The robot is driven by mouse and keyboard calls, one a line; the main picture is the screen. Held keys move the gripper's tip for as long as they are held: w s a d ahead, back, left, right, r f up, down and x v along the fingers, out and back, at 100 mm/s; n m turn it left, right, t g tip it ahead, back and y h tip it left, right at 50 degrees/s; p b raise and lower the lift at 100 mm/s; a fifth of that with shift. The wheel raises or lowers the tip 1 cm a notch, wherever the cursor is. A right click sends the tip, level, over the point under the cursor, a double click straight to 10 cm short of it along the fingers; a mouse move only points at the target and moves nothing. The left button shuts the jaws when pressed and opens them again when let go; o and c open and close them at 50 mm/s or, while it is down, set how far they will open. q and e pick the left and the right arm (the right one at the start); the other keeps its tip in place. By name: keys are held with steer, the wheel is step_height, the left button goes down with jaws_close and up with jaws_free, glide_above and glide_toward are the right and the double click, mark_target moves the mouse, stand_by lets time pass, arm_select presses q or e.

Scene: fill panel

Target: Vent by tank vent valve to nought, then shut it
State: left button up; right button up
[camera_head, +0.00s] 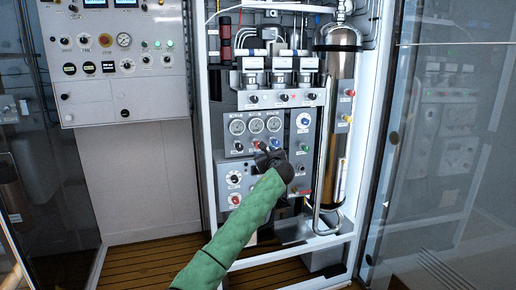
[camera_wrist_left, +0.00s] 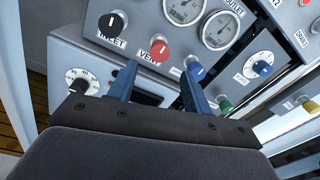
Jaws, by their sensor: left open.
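A red knob labelled VENT (camera_wrist_left: 160,50) sits on the grey panel (camera_wrist_left: 135,38), below a row of round gauges (camera_wrist_left: 184,8). The red knob also shows in the head view (camera_head: 255,143). I cannot read the gauge needles. My left gripper (camera_head: 262,149) is in front of the panel's lower part. In the wrist view its two blue fingers (camera_wrist_left: 158,70) are apart, with the red knob just beyond and between their tips. Nothing is between the fingers, and I cannot tell whether they touch the knob. My right gripper is out of view.
A black INLET knob (camera_wrist_left: 112,21) is left of the red knob and a blue knob (camera_wrist_left: 194,68) is right of it. A dial knob (camera_wrist_left: 79,83) is lower left. A tall metal cylinder (camera_head: 337,100) and its pipe stand at the right; a glass door (camera_head: 440,150) is beyond.

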arm_select(q)
steer(key=x, duration=0.7)
steer(key=shift+w+a+m, duration=0.15)
steer(key=shift+w+m, duration=0.15)
steer(key=shift+w, duration=0.05)
steer(key=c, duration=1)
